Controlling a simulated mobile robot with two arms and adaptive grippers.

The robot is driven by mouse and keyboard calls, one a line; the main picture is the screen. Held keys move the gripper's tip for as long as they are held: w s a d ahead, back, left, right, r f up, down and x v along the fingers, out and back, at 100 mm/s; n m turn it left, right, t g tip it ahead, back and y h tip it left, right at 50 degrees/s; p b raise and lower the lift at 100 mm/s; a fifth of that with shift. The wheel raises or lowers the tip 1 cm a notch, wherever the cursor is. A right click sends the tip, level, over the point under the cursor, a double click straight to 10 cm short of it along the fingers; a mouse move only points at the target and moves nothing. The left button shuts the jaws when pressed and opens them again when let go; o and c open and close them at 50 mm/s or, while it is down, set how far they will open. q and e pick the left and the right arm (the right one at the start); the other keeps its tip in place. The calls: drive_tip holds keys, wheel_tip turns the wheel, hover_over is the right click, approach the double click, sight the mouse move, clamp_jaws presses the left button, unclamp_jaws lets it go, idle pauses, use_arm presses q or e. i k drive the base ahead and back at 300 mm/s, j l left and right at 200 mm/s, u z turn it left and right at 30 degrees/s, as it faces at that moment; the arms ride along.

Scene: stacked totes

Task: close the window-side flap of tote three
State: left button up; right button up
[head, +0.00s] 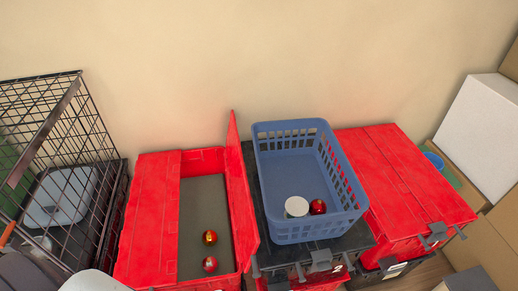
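A red tote (148,215) stands at the left of the row. Its left flap lies flat and shut. Its right flap (239,190) stands up nearly vertical, beside the blue basket. The open half shows a grey interior with two shiny red-and-gold baubles, one (210,237) above the other (210,264). I see no number on this tote. No window is in view, so I cannot tell from the picture which side is the window side.
A blue basket (292,128) holding a white can (296,207) and red bauble (318,206) sits on the middle tote's dark lid (268,243). A closed red tote (400,185) stands right. A wire cage (60,130) stands left; boxes (485,125) stand right.

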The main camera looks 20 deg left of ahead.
sight(247, 228)
drive_tip(key=l+u, duration=0.1)
drive_tip(key=u, duration=0.35)
drive_tip(key=l+u, duration=0.1)
drive_tip(key=u, duration=0.3)
drive_tip(key=i+l+u, duration=0.1)
drive_tip(key=u, duration=0.35)
drive_tip(key=l+u, duration=0.25)
drive_tip(key=l, duration=0.2)
drive_tip(key=k+l+u, duration=0.25)
drive_tip(key=l, duration=0.15)
drive_tip(key=l+u, duration=0.3)
drive_tip(key=l, duration=0.1)
